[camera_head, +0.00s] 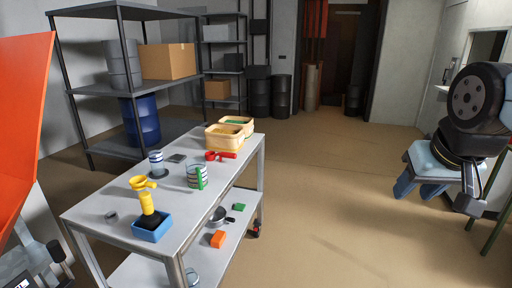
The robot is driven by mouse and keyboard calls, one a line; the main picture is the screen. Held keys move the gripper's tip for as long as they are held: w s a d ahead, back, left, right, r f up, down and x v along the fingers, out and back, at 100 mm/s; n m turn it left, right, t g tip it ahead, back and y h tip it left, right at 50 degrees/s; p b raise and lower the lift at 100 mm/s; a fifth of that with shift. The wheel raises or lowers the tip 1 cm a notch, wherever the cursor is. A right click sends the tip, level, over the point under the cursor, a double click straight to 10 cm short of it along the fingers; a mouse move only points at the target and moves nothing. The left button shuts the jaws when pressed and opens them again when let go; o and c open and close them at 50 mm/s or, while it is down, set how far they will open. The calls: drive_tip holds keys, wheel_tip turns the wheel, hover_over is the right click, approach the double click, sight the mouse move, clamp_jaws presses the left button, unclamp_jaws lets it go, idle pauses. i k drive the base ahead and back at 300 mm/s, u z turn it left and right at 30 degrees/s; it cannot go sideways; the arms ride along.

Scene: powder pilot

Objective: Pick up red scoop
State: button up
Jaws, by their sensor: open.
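The red scoop (221,156) lies on the grey metal table (105,214), near its far right edge. It is in front of the pale yellow bins and its handle points right. My gripper (436,196) hangs in the air at the right of the view, with its blue fingers apart and nothing between them. It is well to the right of the table and apart from the scoop. Nothing visibly hides the scoop.
Two yellow bins (223,138) stand behind the scoop. A clear jar with a green strip (199,177) stands in front of it. A yellow tool (146,203) stands in a blue box (152,231) nearer. The floor (330,200) between table and gripper is clear.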

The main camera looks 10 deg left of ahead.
sight(221, 156)
drive_tip(key=z, duration=0.15)
drive_tip(key=i, duration=1.05)
drive_tip(key=u, duration=0.45)
drive_tip(key=i, duration=0.85)
drive_tip(key=u, duration=0.5)
drive_tip(key=k, duration=0.85)
drive_tip(key=u, duration=0.25)
drive_tip(key=i, duration=0.85)
drive_tip(key=z, duration=0.15)
